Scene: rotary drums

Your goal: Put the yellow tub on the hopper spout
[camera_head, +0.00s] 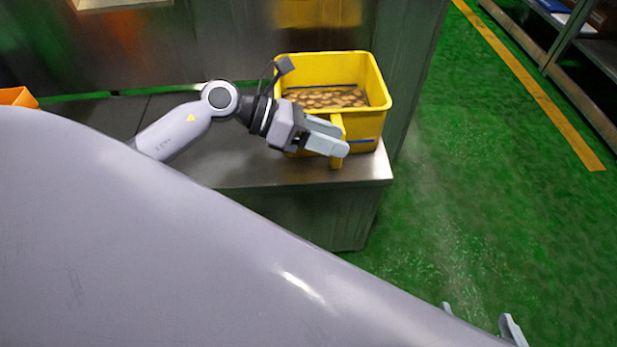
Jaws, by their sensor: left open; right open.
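The yellow tub (368,122) stands upright at the right end of a metal bench and holds a layer of brown pieces (328,97). A yellow upright bar (336,163), apparently its handle, is on its near side. My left gripper (335,142) is at this bar, with its grey fingers open and partly covering it. I cannot tell whether they touch it. My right gripper (480,325) is open and empty at the bottom right edge, partly hidden by my own large arm link. I cannot make out a hopper spout.
The metal bench (250,168) ends just right of the tub. A metal panel (225,40) rises behind it. An orange bin (17,97) is at the left edge. Green floor (480,180) lies clear to the right, with a yellow line and shelving (575,60) beyond.

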